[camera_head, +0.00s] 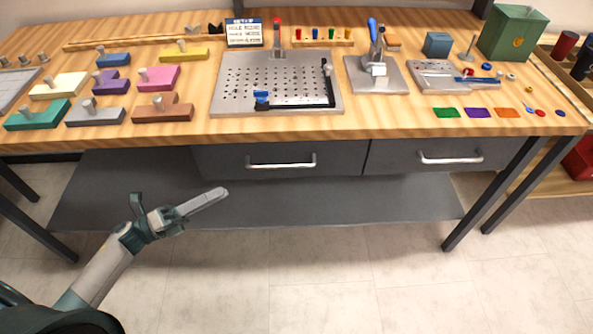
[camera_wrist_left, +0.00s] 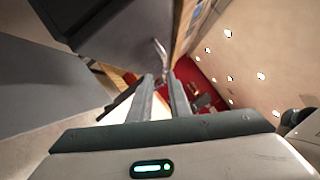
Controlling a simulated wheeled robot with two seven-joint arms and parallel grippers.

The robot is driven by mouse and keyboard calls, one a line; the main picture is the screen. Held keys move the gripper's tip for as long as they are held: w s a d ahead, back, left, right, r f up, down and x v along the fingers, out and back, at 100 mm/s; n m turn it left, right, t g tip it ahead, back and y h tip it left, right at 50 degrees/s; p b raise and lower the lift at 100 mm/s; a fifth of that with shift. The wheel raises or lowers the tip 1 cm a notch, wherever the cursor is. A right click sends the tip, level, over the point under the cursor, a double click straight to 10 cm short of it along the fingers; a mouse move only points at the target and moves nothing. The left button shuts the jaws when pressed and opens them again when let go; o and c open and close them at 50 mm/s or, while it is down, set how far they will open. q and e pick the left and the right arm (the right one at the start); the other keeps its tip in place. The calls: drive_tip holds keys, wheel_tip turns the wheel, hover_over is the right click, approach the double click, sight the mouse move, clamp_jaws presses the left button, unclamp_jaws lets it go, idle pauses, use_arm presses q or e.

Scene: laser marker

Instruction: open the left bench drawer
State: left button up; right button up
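The left bench drawer (camera_head: 225,160) is a dark grey front under the wooden bench top and looks shut. Its silver bar handle (camera_head: 281,163) runs across its middle. My left gripper (camera_head: 222,193) is in front of and below this drawer, to the left of the handle, and apart from it. In the left wrist view, the two fingers (camera_wrist_left: 160,80) stand apart with nothing between them. A silver handle (camera_wrist_left: 161,50) shows just beyond the fingertips there, beside a dark drawer front (camera_wrist_left: 120,35). My right gripper is not in view.
A second drawer with a silver handle (camera_head: 450,159) is to the right. A grey lower shelf (camera_head: 350,207) lies under the drawers. The bench top (camera_head: 200,120) carries blocks, a perforated plate and a clamp. The floor in front is clear.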

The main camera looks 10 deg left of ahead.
sight(279, 165)
use_arm(q)
drive_tip(key=shift+s+d+r+m+g+h, duration=0.2)
drive_tip(key=shift+r+m+g+h, duration=0.2)
drive_tip(key=shift+m, duration=0.3)
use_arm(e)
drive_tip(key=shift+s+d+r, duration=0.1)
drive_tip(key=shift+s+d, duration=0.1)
use_arm(q)
drive_tip(key=shift+w, duration=0.1)
